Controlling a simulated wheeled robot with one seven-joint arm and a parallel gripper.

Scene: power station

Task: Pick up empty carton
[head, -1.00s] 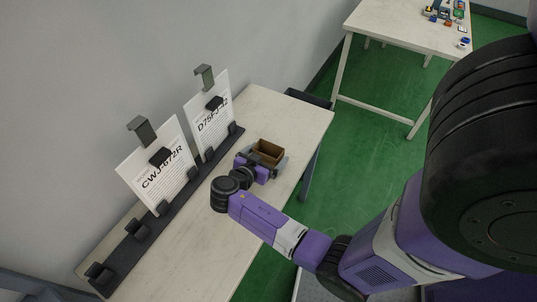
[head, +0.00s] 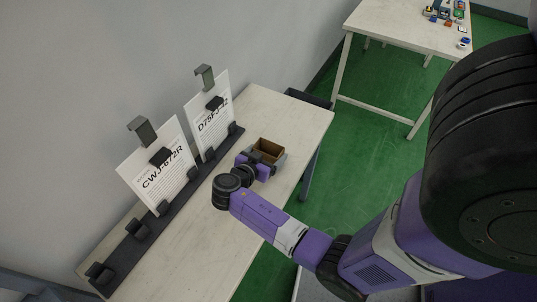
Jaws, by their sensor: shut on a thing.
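The empty carton (head: 268,150) is a small brown open-topped box near the far right part of the near table. Its inside looks empty. My gripper (head: 266,160) is at the carton with its grey fingers around it, shut on it. My purple wrist hides the carton's near side. I cannot tell whether the carton touches the table.
The near table (head: 285,115) has a dark rack (head: 133,247) holding two white sheets, CWJ-672R (head: 158,178) and D75F-J-2 (head: 210,120), left of my arm. A second table (head: 395,28) with several small items stands at the back right. Green floor (head: 365,150) lies between.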

